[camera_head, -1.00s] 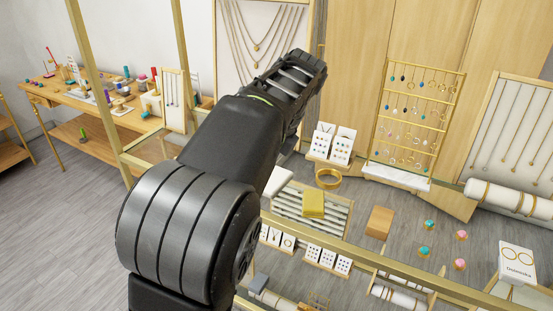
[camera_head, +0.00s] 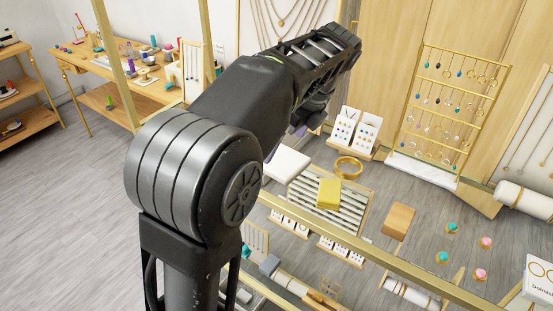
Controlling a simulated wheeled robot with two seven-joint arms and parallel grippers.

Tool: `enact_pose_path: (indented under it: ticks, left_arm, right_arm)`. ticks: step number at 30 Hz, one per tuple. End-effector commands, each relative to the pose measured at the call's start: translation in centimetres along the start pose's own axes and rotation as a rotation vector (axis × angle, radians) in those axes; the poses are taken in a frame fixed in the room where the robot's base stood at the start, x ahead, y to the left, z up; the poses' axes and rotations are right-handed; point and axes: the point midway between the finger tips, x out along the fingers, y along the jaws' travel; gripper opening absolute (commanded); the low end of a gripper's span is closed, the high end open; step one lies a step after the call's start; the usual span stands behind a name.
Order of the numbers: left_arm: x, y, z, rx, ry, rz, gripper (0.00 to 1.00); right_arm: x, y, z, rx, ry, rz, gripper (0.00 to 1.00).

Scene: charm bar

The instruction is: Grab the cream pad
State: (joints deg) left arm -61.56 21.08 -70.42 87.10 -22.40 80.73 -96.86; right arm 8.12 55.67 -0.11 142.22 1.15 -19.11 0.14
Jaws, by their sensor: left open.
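A pale cream-white pad (camera_head: 288,163) lies flat at the left end of a striped display tray (camera_head: 359,214), beside a yellow block (camera_head: 328,193). My left arm reaches in from the lower left and passes above and in front of this area. My left gripper (camera_head: 311,112) is at the arm's far end, above and slightly right of the pad in the picture, apart from it. It is open, and its fingers are largely hidden by my dark wrist. My right gripper is out of view.
A gold bangle (camera_head: 348,167) and earring cards (camera_head: 356,130) stand behind the tray. A wooden block (camera_head: 398,221) lies to its right. A gold-edged rail (camera_head: 390,268) crosses in front. A gold earring rack (camera_head: 450,100) stands at the back right. Grey floor is free at left.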

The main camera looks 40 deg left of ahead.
Motion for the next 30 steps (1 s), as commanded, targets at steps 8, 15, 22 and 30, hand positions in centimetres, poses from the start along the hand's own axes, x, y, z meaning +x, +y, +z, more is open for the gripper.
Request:
enact_pose_path:
  ticks: [8,15,22,30]
  left_arm:
    - [0.7,-0.1,0.2,-0.004,-0.004,-0.017,1.0]
    - [0.7,-0.1,0.2,-0.005,-0.006,-0.018,1.0]
    - [0.9,-0.1,0.2,-0.006,-0.004,-0.016,1.0]
    - [2.0,-0.1,0.2,-0.006,-0.002,-0.012,1.0]
  right_arm:
    - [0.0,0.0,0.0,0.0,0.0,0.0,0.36]
    - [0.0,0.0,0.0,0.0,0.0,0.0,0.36]
    - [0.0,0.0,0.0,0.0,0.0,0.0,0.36]
    - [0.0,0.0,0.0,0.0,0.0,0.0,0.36]
